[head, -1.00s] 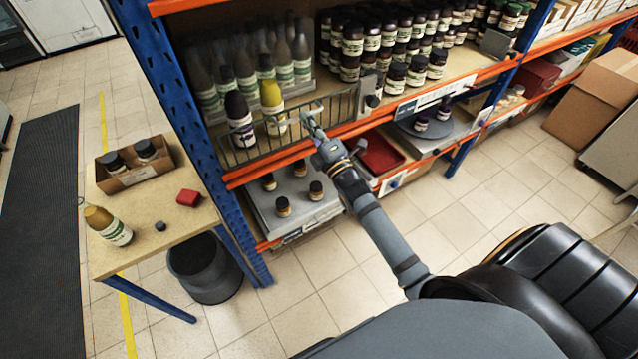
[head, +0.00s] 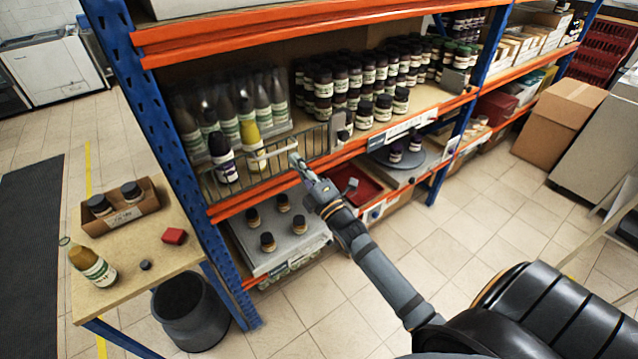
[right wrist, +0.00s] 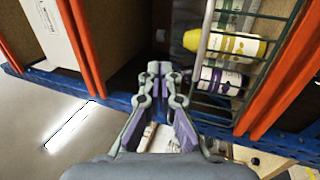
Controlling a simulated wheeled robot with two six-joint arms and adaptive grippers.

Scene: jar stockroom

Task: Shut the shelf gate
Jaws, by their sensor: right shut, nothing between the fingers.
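The shelf gate is a dark wire panel (head: 312,147) along the front edge of the middle shelf, with a pale handle bar (head: 272,150). A grey bracket (head: 342,126) stands by its right end; I cannot tell whether the gate is latched. My right gripper (head: 296,160) is shut and empty, just in front of the gate near the handle's right end. In the right wrist view the shut fingertips (right wrist: 158,68) are left of the gate's wires (right wrist: 273,45), and contact is not visible. My left gripper is out of view.
A purple bottle (head: 222,160) and a yellow bottle (head: 250,134) stand behind the gate. Dark jars (head: 383,108) fill the shelf to the right. The orange shelf beam (head: 250,203) runs below. A blue upright (head: 165,120) and a side table (head: 150,245) are at left.

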